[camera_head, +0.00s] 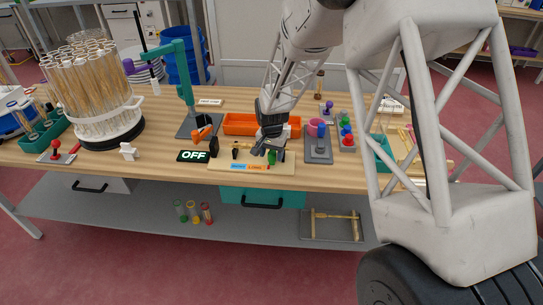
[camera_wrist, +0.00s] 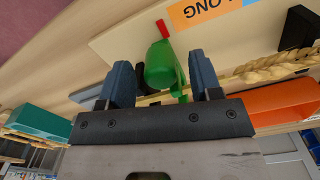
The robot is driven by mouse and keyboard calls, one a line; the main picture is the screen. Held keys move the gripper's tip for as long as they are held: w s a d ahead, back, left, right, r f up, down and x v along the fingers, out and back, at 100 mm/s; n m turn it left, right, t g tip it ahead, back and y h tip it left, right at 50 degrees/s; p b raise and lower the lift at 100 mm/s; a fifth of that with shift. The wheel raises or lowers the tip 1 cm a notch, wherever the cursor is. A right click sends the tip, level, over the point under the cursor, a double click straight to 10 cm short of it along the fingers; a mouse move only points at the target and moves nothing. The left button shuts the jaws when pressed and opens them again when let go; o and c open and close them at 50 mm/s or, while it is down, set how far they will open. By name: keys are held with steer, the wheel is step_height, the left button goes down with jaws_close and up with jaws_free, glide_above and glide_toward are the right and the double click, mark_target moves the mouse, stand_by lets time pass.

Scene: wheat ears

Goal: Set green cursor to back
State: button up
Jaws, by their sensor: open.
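The green cursor (camera_wrist: 162,65) has a rounded handle and a red tip. In the wrist view it stands between the two fingers of my gripper (camera_wrist: 161,82), with a gap visible on each side. My gripper is open. In the head view my gripper (camera_head: 270,148) is down over the right part of the pale measuring board (camera_head: 225,166), and the green cursor (camera_head: 281,155) shows partly beside it. The board carries a blue label and an orange "LONG" label (camera_wrist: 205,10), and the cursor's red tip points toward the orange one. The cursor's base is partly hidden.
A wheat ear (camera_wrist: 275,68) lies along the board near a black block (camera_wrist: 297,28). An orange tray (camera_head: 240,122) sits behind. A teal bin (camera_wrist: 38,122) stands farther off.

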steer(key=shift+f, duration=0.65)
